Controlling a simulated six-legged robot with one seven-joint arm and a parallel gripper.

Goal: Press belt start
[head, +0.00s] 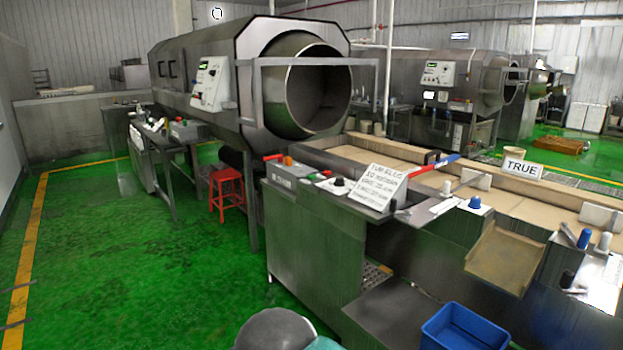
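A conveyor belt (520,203) in a metal frame runs from the middle to the right. At its left end is a metal cabinet (305,235) with a control top that carries an orange button (288,161), a black knob (340,183) and other small controls. A red lever or handle is beside the orange button. Labels on the cabinet are too small to read, so I cannot tell which control is belt start.
A large rotary drum (312,92) stands behind the cabinet, with a red stool (226,188) beside it. A blue bin (466,327) is at the bottom right, below a tilted chute (505,258). The green floor (150,270) is clear at left and front.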

